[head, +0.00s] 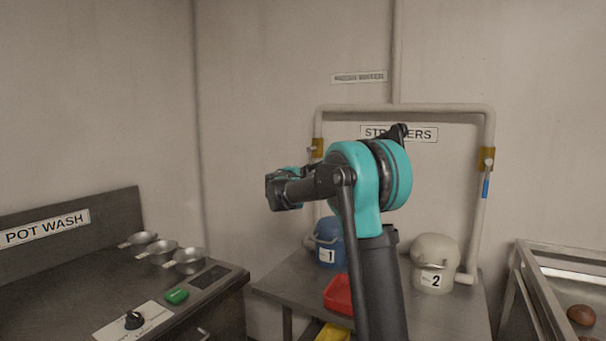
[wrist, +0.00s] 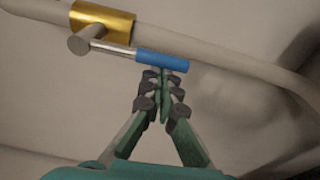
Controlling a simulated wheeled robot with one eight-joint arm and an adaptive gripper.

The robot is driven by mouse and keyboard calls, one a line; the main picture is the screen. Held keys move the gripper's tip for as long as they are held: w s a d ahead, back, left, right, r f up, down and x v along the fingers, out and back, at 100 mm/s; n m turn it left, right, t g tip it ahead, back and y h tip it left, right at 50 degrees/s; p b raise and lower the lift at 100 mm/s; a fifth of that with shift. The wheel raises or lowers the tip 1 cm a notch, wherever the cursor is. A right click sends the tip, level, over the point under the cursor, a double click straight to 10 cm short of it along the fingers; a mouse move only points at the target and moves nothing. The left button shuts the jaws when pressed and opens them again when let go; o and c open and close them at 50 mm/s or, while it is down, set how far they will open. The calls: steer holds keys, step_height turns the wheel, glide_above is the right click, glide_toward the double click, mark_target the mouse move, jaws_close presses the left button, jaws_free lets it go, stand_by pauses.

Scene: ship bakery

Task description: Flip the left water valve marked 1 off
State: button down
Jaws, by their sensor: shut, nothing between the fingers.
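The left valve (head: 317,147) has a brass body on the left upright pipe in the head view; my arm hides its handle there. In the wrist view a brass valve body (wrist: 115,20) sits on a pale pipe, with a metal lever ending in a blue grip (wrist: 162,61). The lever lies roughly along the pipe. My gripper (wrist: 163,82) is shut and empty, its fingertips at the blue grip; I cannot tell whether they touch. In the head view my arm's wrist hides the fingers. The right valve (head: 487,158) has its blue grip hanging down along its pipe.
Below the pipes, a table (head: 450,310) holds a blue container marked 1 (head: 328,243), a white container marked 2 (head: 434,263) and a red tray (head: 338,295). The pot wash counter (head: 75,290) is at left, a metal-framed case (head: 560,262) at right.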

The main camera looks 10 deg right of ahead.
steer(key=shift+s+d, duration=0.1)
steer(key=s+d+r+n+g+h, duration=0.1)
steer(key=s+d+r+n, duration=0.5)
steer(key=n, duration=0.9)
steer(key=shift+d+r+g, duration=0.6)
steer(key=shift+d+g, duration=0.1)
steer(key=shift+d, duration=0.4)
steer(key=shift+r, duration=0.1)
step_height(320, 180, down, 4)
steer(key=v, duration=0.9)
steer(key=shift+a, duration=0.2)
